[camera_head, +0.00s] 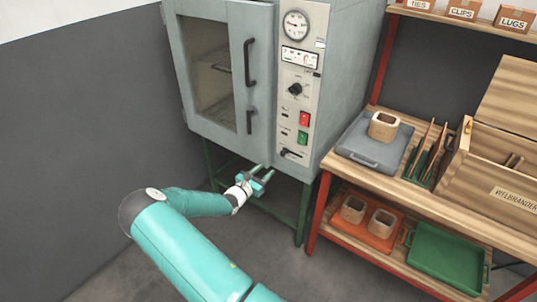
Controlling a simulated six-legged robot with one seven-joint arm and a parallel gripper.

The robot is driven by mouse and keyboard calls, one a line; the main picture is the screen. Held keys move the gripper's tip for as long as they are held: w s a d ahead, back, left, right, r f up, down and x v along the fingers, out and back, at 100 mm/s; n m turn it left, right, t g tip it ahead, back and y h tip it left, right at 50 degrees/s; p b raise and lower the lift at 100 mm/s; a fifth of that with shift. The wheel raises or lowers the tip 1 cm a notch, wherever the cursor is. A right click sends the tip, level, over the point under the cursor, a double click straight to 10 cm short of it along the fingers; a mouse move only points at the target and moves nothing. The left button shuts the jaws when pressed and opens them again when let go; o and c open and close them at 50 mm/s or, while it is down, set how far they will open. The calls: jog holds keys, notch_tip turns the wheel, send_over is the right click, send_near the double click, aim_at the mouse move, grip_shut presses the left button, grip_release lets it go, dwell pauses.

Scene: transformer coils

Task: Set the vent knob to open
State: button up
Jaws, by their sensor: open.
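A grey oven cabinet (345,75) on green legs stands at the centre back, its windowed door closed. Its light control panel (313,30) carries a round black knob (295,89) at mid-height and a small black lever-like control (291,153) near the bottom. The labels are too small to read, so I cannot tell which one is the vent knob or its setting. My gripper (265,174) is open and empty, in front of and below the oven's lower edge. It is a little below and left of the lower control, apart from it.
The panel also has a dial gauge (296,25), a red button (304,118) and a green button (302,138). Black handles (250,62) stick out from the door. A wooden workbench (345,177) with trays and coils stands close on the right. The floor at left is clear.

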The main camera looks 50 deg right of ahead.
aim_at(282, 154)
jog(key=shift+n, duration=0.3)
jog(key=d, duration=0.4)
jog(key=w+d, duration=0.1)
jog(key=d, duration=0.8)
jog(key=shift+w+f, duration=0.15)
jog(key=shift+f, duration=0.1)
jog(key=shift+w+d, duration=0.15)
jog(key=shift+d, duration=0.35)
jog(key=shift+c, duration=0.2)
grip_shut()
